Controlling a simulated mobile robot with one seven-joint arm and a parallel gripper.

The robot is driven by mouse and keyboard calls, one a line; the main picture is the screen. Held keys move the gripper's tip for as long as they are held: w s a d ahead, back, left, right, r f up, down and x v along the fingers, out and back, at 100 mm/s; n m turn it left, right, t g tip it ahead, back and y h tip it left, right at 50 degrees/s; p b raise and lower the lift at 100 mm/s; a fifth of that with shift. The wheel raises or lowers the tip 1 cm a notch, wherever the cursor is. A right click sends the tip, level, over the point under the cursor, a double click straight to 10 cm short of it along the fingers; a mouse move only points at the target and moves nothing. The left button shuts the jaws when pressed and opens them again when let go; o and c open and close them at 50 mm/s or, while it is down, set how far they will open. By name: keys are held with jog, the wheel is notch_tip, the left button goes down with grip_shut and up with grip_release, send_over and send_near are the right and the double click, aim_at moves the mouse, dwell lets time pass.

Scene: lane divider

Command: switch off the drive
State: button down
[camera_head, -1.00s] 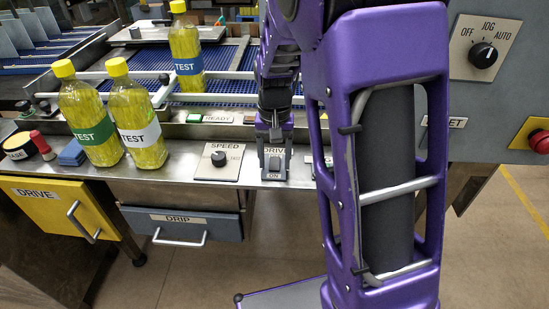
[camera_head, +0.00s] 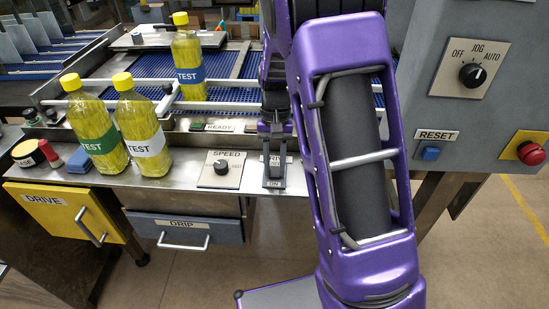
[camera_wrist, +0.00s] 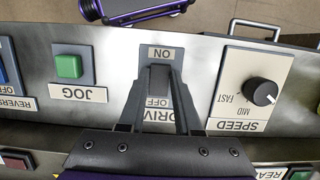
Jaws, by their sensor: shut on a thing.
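The drive switch is a dark lever (camera_wrist: 158,80) on a grey plate (camera_wrist: 158,53) marked ON at the end away from my gripper and OFF at the near end. In the wrist view my gripper (camera_wrist: 157,92) is shut on the lever, one finger on each side. The lever stands between the two labels; I cannot tell which way it is tilted. In the head view the plate (camera_head: 273,184) shows at the front edge of the steel counter. There my gripper (camera_head: 273,158) comes down on it and hides most of the lever.
Beside the switch are a speed knob (camera_head: 221,167) and, in the wrist view, a green jog button (camera_wrist: 68,66). Several yellow bottles (camera_head: 140,135) stand on the left. A grey cabinet at right carries a mode dial (camera_head: 472,75), blue reset button (camera_head: 431,153) and red stop button (camera_head: 531,153).

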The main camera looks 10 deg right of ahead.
dwell(0.4)
jog(key=c, duration=0.6)
grip_release()
jog(key=p+v, duration=0.1)
jog(key=v, duration=1.6)
jog(key=shift+w+d+r+p, duration=0.15)
jog(key=shift+w+r+p, duration=0.05)
jog(key=shift+w+p, duration=0.2)
